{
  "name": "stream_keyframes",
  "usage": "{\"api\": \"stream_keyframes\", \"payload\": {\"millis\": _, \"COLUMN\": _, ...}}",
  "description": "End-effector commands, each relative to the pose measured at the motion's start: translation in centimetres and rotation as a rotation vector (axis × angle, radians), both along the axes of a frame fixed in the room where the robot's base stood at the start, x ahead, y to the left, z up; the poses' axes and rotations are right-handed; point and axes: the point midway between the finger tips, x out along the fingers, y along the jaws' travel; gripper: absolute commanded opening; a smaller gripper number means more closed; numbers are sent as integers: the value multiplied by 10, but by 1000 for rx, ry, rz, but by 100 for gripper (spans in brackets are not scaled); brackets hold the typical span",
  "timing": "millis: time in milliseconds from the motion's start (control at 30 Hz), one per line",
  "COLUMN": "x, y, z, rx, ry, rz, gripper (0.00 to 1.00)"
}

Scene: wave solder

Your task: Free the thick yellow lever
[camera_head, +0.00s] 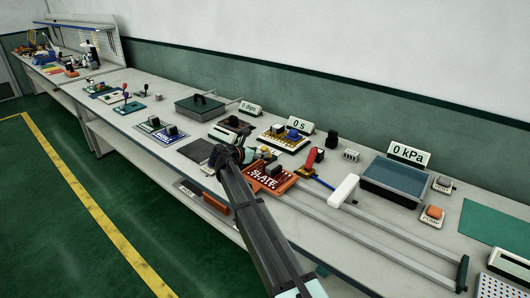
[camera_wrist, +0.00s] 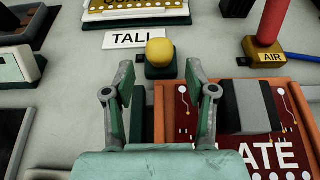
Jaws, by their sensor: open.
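A yellow rounded knob (camera_wrist: 160,52), which I take as the top of the thick yellow lever, sits on a small dark green block in the wrist view. A white label reading TALL (camera_wrist: 136,40) lies just behind it. In the head view the small yellow top (camera_head: 264,149) shows just right of my gripper (camera_head: 240,155). My gripper, also in the wrist view (camera_wrist: 160,82), is open and empty. Its two fingers point toward the knob, which lies just beyond and between their tips, apart from them. The lever's shaft is hidden below the knob.
An orange-framed dark red board marked SLATE (camera_head: 268,176) lies close right of the fingers. A red handle (camera_wrist: 271,20) with an AIR label stands at the upper right. A yellow-edged board (camera_head: 284,138) lies behind. A grey device (camera_wrist: 18,68) is at left.

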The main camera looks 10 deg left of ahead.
Motion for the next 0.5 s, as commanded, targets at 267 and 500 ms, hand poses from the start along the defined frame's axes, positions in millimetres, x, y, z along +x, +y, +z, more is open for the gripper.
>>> {"api": "stream_keyframes", "payload": {"millis": 267, "x": 31, "y": -19, "z": -14, "rx": 0, "ry": 0, "rz": -2, "gripper": 56}}
{"api": "stream_keyframes", "payload": {"millis": 500, "x": 38, "y": -24, "z": -18, "rx": 0, "ry": 0, "rz": 0, "gripper": 56}}
